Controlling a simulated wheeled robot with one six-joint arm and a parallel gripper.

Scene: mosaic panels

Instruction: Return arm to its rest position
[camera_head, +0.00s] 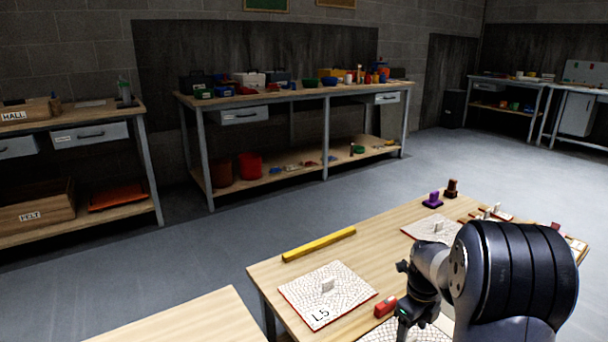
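My arm stands at the lower right, its large dark joint in front of the work table (262,278). Its thinner wrist section reaches down on the left side of that joint. My gripper (404,325) is at the lower end, partly cut off by the bottom edge, with a small green light above it. Its fingers cannot be made out, so I cannot tell whether it is open or holds anything.
A mosaic panel marked L5 (345,292) and a yellow bar (318,245) lie on the table's left. Another panel (422,227), a purple piece (433,201) and a brown piece (452,188) are farther back. Stocked benches (300,93) line the wall. Floor between is clear.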

